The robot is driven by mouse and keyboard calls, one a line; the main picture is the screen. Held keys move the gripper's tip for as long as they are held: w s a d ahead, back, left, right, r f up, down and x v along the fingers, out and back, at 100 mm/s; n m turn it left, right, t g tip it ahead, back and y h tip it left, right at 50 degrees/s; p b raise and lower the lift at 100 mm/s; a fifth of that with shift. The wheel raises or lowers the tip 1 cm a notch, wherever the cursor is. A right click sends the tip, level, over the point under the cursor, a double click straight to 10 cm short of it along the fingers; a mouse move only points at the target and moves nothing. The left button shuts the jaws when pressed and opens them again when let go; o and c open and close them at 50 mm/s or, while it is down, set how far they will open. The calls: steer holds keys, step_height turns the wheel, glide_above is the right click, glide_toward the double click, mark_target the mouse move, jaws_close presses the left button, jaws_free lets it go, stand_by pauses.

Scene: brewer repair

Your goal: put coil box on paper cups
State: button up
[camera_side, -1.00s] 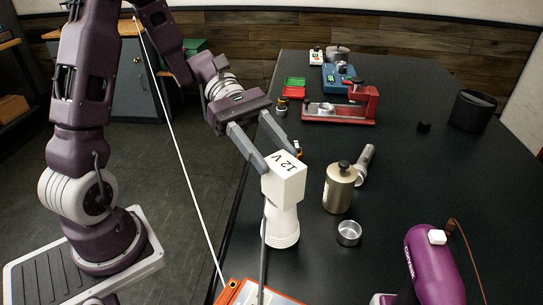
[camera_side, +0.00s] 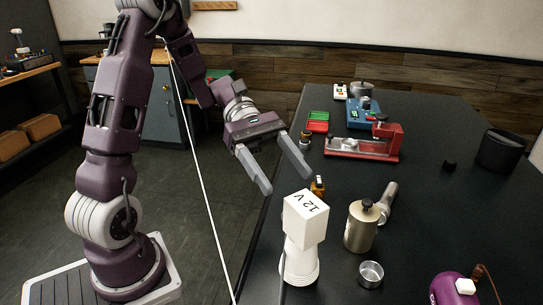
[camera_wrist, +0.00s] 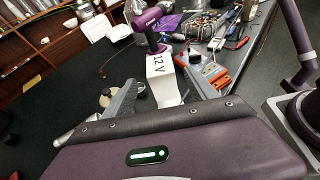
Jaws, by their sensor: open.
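The coil box (camera_side: 306,218), a white cube marked "12 V", sits on top of the upturned white paper cups (camera_side: 298,264) near the table's left edge. It looks level, turned slightly relative to the cups. My gripper (camera_side: 285,181) is open and empty, its two fingers apart, behind and above the box, with a gap between fingertips and box. In the wrist view the coil box (camera_wrist: 162,82) shows ahead between the fingers of my gripper (camera_wrist: 159,77). The paper cups are not clearly seen in the wrist view.
A tan canister (camera_side: 361,228), a small metal cup (camera_side: 371,273) and a silver flashlight-like tool (camera_side: 388,203) stand right of the cups. A purple tool (camera_side: 456,288) is at front right. A red device (camera_side: 365,144) lies farther back.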

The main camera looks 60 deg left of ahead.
steer(key=v, duration=0.7)
steer(key=s+d+m+t+y, duration=0.2)
steer(key=s+m+y, duration=0.4)
steer(key=m, duration=0.3)
steer(key=s+d+m+t+y, duration=0.3)
steer(key=s+m+y, duration=0.4)
steer(key=s+m, duration=0.1)
steer(key=shift+s+d+r+m+t+y, duration=0.15)
steer(key=shift+d+r+m+t+y, duration=0.15)
steer(key=shift+r+m, duration=0.2)
